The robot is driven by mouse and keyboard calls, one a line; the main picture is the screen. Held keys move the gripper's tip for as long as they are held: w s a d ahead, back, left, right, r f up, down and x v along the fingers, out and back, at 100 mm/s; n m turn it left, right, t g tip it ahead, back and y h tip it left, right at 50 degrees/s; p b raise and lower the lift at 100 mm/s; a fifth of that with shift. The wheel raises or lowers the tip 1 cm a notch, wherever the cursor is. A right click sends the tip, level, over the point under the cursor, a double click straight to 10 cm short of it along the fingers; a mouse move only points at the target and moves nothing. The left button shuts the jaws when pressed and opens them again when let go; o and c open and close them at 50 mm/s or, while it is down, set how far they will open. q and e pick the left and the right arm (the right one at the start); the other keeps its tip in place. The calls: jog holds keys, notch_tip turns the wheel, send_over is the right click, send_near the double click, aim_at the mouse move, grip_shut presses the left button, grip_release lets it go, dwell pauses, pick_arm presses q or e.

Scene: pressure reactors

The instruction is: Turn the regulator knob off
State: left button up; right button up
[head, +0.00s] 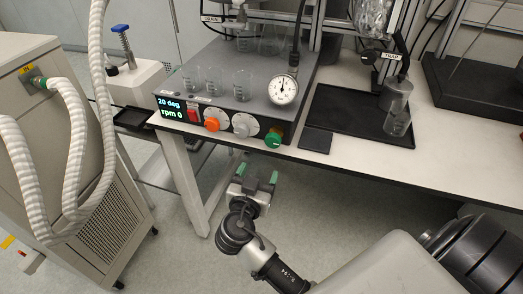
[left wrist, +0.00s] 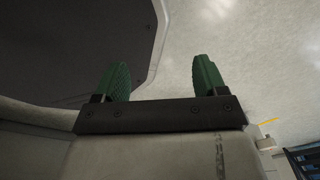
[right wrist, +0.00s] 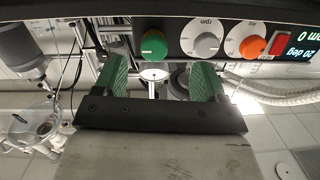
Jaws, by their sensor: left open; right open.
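The grey reactor unit (head: 215,75) has a front panel with an orange knob (head: 212,125), a grey-white dial (head: 244,125) and a green knob (head: 273,137). Which one is the regulator knob I cannot tell. In the right wrist view the green knob (right wrist: 153,45), the dial marked rpm (right wrist: 202,42) and the orange knob (right wrist: 245,42) show upside down. My right gripper (head: 257,175) is open and empty, below and apart from the green knob; its spread fingers (right wrist: 160,78) show in the right wrist view. My left gripper (left wrist: 162,78) is open and empty, away from the panel.
A display (head: 171,107) reads 20 deg and rpm 0, next to a red switch (head: 193,115). A pressure gauge (head: 284,90) and glass beakers (head: 242,84) are on the unit. A black tray (head: 335,110) lies to the right. Below the table edge is free room.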

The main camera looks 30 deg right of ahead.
aim_at(272, 143)
jog(key=shift+m+h, duration=0.4)
jog(key=shift+m, duration=0.3)
jog(key=w+d+p, duration=0.1)
jog(key=w+d, duration=0.1)
jog(key=w+d+r, duration=0.1)
jog(key=w+d, duration=0.1)
jog(key=d, duration=0.1)
jog(key=w+d+r+p, duration=0.1)
jog(key=w+d, duration=0.1)
jog(key=shift+d+r+p, duration=0.25)
jog(key=shift+d+p, duration=0.1)
jog(key=shift+w+d+f, duration=0.1)
jog(key=shift+w+d, duration=0.2)
jog(key=shift+d, duration=0.05)
jog(key=c, duration=0.9)
